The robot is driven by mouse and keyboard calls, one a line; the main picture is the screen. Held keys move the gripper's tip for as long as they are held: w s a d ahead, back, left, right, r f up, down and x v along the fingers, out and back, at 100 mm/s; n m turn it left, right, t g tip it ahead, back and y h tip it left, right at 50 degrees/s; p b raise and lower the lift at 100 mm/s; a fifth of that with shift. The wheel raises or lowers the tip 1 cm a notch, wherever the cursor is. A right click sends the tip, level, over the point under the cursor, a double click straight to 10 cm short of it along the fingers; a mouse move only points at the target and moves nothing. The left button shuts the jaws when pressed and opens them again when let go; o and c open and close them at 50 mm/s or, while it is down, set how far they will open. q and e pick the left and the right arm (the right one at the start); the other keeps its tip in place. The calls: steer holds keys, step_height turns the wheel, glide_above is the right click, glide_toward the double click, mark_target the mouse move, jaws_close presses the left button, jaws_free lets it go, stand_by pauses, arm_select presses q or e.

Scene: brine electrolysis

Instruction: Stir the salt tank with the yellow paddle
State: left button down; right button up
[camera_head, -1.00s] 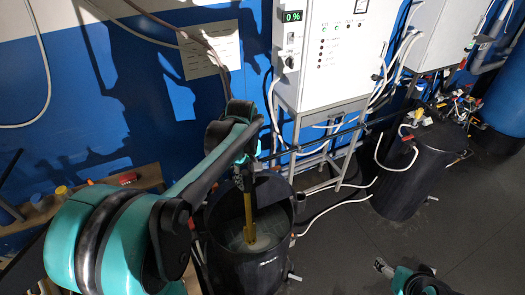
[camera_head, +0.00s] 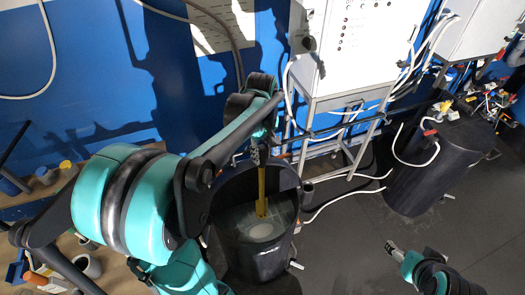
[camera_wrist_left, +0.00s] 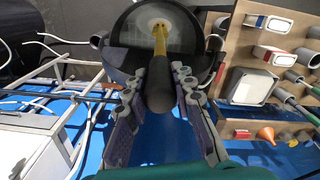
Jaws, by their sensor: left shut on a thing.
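The salt tank (camera_head: 262,262) is an open black drum in the middle of the head view, with cloudy liquid and a pale patch at the bottom. The yellow paddle (camera_head: 262,190) stands nearly upright in it, its lower end in the liquid. My left gripper (camera_head: 258,150) is above the tank's rim and shut on the paddle's upper part. In the left wrist view, the gripper's fingers (camera_wrist_left: 160,92) close around the dark handle, and the yellow shaft (camera_wrist_left: 160,42) runs on into the tank (camera_wrist_left: 122,60). My right gripper (camera_head: 393,249) is low at the right, away from the tank; its finger gap is too small to judge.
A white control cabinet (camera_head: 345,45) on a metal frame stands behind the tank. A second black drum (camera_head: 432,170) with hoses stands at the right. A wooden shelf with small items (camera_wrist_left: 270,75) is beside the tank.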

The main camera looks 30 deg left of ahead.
mark_target(263, 200)
arm_select(q)
steer(key=shift+w+f+b, duration=0.15)
steer(key=shift+f+b, duration=0.1)
steer(key=shift+f, duration=0.25)
steer(key=shift+w+f+b, duration=0.15)
steer(key=shift+f+b, duration=0.05)
steer(key=shift+f, duration=0.3)
steer(key=shift+f+b, duration=0.3)
steer(key=shift+f, duration=0.1)
steer(key=shift+s+f+b, duration=0.2)
steer(key=shift+f+b, duration=0.6)
steer(key=shift+f, duration=0.2)
step_height(263, 200, down, 2)
steer(key=shift+w+f+b, duration=0.1)
steer(key=shift+w+b, duration=0.05)
steer(key=shift+b, duration=0.7)
step_height(263, 200, down, 2)
steer(key=shift+b, duration=0.85)
step_height(263, 200, down, 21)
steer(key=b, duration=1.6)
steer(key=shift+r, duration=0.2)
